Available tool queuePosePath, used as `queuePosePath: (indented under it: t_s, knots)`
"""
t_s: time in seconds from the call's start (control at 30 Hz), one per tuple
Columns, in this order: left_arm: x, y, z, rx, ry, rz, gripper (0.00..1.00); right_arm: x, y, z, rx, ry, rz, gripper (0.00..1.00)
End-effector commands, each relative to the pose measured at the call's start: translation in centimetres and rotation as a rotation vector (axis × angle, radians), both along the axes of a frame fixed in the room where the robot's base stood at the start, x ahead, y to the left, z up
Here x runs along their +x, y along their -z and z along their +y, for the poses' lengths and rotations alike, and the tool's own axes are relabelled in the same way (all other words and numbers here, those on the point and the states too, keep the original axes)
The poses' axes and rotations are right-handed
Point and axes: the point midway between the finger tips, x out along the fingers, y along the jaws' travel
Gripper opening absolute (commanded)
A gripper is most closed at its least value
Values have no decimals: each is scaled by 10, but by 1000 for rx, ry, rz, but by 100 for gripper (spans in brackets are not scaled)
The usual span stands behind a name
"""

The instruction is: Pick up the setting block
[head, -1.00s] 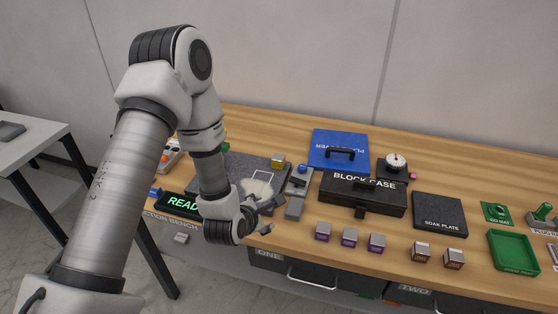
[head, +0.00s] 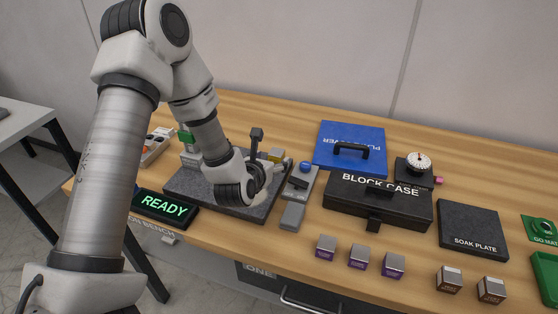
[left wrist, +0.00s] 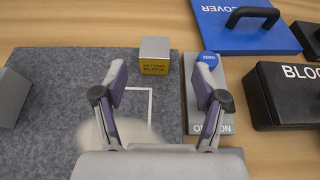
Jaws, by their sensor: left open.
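The setting block (left wrist: 154,56), a silver cube with a yellow label on its front, stands on the grey granite bed (left wrist: 50,75) near its far right corner. In the head view the block (head: 277,155) shows small behind my left gripper (head: 271,152) and is partly hidden by it. In the left wrist view my left gripper (left wrist: 161,73) is open and empty. Its two fingers are spread, with the block ahead of them, roughly centred between them and apart from both. My right gripper is not in view.
Right of the bed is a grey unit with a blue button (left wrist: 208,59). Beyond it are a blue cover (head: 350,147) with a black handle and the black block case (head: 378,204). A lit READY display (head: 163,207) is at the front left. Several small cubes line the front edge.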

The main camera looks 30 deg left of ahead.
Motion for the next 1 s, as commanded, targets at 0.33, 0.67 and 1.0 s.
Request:
queuePosePath:
  t_s: [0.33, 0.67, 1.0]
  knots:
    - [47, 15, 19, 4, 1, 1, 71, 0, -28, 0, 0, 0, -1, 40]
    - [63, 25, 22, 1, 0, 0, 71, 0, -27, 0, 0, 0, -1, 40]
    - [63, 24, 22, 3, 1, -2, 0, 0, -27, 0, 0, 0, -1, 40]
